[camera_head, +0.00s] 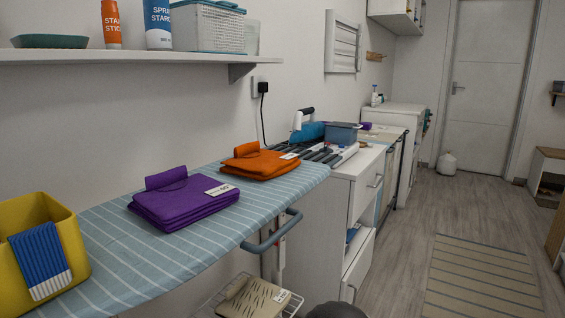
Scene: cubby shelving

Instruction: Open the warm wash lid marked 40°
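No lid that I can read as marked 40° shows. A folded purple cloth (185,203) lies on the striped ironing board (120,262), with a small white tag whose print is too small to read surely. A folded orange cloth (260,163) lies farther back on the board, also with a small tag. A white cabinet (338,196) stands beyond the board; its lower front (358,268) leans out, with something blue inside. My gripper is not in view. A dark rounded shape shows at the bottom edge, and I cannot tell what it is.
A yellow bin (72,236) with a blue cloth stands at the near left. A wall shelf (130,56) hangs above the board. A wire rack (248,300) is low below the board. A white door (487,90) is at the back.

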